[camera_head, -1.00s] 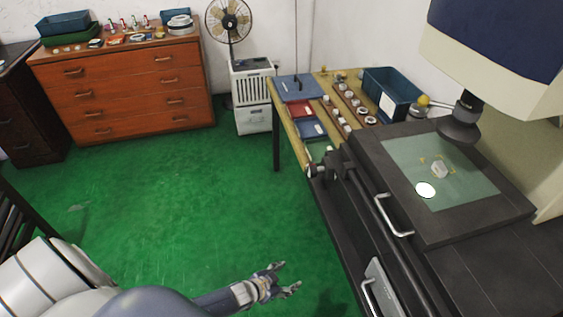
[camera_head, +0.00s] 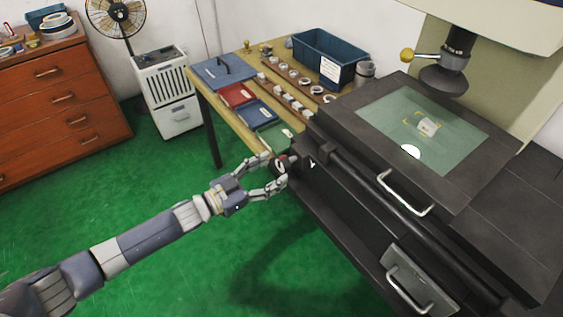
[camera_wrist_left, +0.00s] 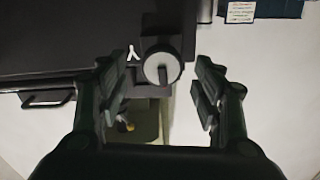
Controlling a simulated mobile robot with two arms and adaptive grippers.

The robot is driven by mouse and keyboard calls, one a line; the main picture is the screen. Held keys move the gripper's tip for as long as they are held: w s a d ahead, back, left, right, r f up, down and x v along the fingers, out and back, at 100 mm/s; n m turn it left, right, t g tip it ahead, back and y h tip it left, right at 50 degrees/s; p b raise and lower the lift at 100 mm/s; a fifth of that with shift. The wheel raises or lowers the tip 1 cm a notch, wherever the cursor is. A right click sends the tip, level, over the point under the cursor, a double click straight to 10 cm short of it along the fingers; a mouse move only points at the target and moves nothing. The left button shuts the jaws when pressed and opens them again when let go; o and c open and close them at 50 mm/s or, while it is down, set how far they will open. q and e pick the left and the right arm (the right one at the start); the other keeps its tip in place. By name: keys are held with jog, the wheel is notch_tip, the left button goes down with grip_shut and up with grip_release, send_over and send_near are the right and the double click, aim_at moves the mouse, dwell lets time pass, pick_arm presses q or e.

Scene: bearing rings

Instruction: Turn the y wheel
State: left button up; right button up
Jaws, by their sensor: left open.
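The y wheel (camera_head: 281,164) is a small light-faced knob on the left side of the black machine, partly hidden behind my fingers in the head view. In the left wrist view the wheel (camera_wrist_left: 155,66) shows a round pale face with a dark bar, beside a white Y-like mark (camera_wrist_left: 133,53). My left gripper (camera_head: 275,171) is open, its fingertips close to the wheel. In the wrist view the wheel appears between the two fingers of the gripper (camera_wrist_left: 160,85), with gaps on both sides. I cannot tell how deep it sits between them. My right gripper is not in view.
The machine's stage (camera_head: 470,185) carries a glass plate with a small white part (camera_head: 428,126). Handles (camera_head: 405,195) stick out from its front. A wooden table (camera_head: 205,87) with trays, rings and a blue bin (camera_head: 312,62) adjoins it. Green floor (camera_head: 190,270) is clear.

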aim_at(278, 167)
pick_arm(q)
jog(key=x, duration=0.4)
jog(key=shift+w+d, duration=0.2)
jog(key=shift+w, duration=0.05)
jog(key=shift+w+d+f, duration=0.1)
jog(key=c, duration=1.1)
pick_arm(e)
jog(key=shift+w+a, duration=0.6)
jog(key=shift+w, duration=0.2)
